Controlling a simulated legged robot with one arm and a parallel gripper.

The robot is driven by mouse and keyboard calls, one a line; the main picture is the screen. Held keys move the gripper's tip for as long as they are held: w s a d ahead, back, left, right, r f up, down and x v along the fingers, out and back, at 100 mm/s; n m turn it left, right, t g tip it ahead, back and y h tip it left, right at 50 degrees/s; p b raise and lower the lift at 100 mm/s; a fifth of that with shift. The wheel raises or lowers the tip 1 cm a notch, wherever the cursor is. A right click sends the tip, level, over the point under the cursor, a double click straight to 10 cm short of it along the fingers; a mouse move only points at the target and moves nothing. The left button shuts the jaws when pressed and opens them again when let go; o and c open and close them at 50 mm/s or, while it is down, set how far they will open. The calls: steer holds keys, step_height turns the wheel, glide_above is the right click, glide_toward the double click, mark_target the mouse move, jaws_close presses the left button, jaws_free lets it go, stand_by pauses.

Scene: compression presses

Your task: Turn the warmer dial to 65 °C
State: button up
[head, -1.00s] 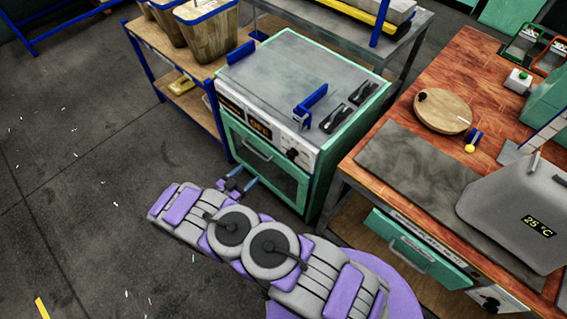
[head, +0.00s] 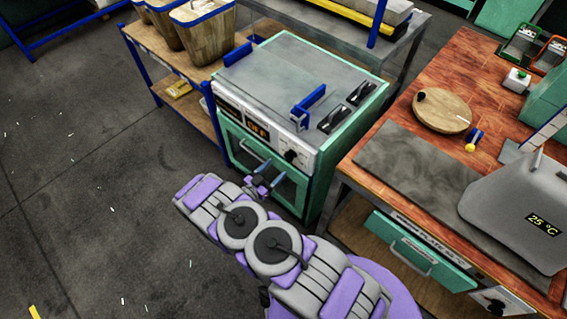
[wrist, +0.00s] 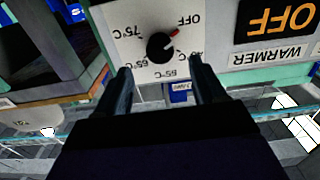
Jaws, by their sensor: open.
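The warmer (head: 300,78) is a mint-green cabinet with a grey top and an oven-like front door. Its black dial (head: 290,155) is on the right of the front panel. In the wrist view, seen upside down, the dial (wrist: 158,47) sits on a white plate with temperature marks, and its red pointer is towards the OFF mark. The orange warmer display (head: 257,130) reads OFF. My gripper (head: 268,181) is in front of the door, below the dial. In the wrist view its two fingers (wrist: 161,70) are apart, pointing towards the dial plate, with nothing between them.
A blue handle (head: 310,101) stands on the warmer's top. A wooden-topped bench (head: 475,90) at right holds a round board (head: 443,110) and a grey press (head: 520,210) reading 25 °C. A shelf with wooden bins (head: 205,30) stands left.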

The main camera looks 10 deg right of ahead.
mark_target(287, 158)
steer(key=b+x, duration=0.1)
steer(key=x, duration=0.5)
steer(key=c, duration=1.1)
